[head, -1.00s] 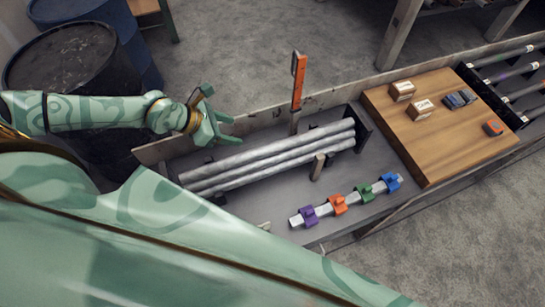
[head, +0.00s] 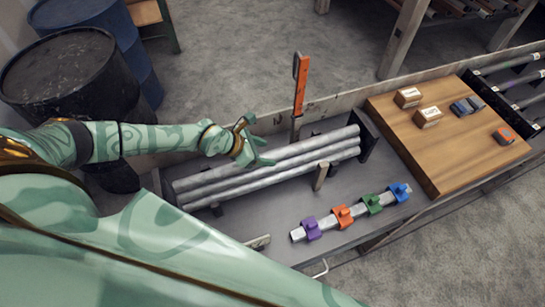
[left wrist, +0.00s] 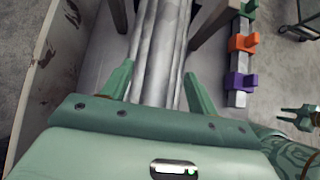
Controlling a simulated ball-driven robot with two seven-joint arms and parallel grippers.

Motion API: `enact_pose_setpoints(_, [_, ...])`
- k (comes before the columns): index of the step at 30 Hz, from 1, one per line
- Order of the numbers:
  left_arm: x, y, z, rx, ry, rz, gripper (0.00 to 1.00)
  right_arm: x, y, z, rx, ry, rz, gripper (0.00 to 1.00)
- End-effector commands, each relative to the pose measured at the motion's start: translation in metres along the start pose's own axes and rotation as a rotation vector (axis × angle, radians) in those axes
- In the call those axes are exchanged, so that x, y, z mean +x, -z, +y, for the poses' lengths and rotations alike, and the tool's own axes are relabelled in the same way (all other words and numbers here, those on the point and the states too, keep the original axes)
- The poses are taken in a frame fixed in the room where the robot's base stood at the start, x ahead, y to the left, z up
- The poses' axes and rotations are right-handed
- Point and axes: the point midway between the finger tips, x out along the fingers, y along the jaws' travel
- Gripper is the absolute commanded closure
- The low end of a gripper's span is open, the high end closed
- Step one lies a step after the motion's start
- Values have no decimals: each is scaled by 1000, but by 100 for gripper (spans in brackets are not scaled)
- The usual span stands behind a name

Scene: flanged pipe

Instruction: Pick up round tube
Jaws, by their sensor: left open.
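Several grey round tubes (head: 270,165) lie side by side in a rack on the grey bench. My left gripper (head: 256,150) is open and empty, above the far side of the tubes near their middle. In the left wrist view the round tubes (left wrist: 160,50) run between the two open fingers of the left gripper (left wrist: 158,88), and I cannot tell whether they touch. In the left wrist view a green gripper also shows at the right edge (left wrist: 300,118), apart from the tubes; its finger state is too small to tell.
An orange-handled upright tool (head: 299,82) stands behind the tubes. A bar with purple, orange, green and blue clamps (head: 343,216) lies in front. A wooden board (head: 440,150) with small boxes is at right. Dark drums (head: 72,75) stand at left.

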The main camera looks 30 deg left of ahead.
Motion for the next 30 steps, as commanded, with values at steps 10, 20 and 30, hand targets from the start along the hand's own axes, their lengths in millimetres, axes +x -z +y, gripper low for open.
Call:
enact_pose_setpoints(10, [26, 2, 0, 0, 0, 0, 41, 11, -2, -1, 0, 1, -3, 67])
enact_pose_setpoints(20, [26, 2, 0, 0, 0, 0, 100, 11, -2, -1, 0, 1, -3, 67])
enact_pose_setpoints(30, [23, -3, 0, 1, -1, -4, 100, 8, -1, -1, 0, 1, -2, 67])
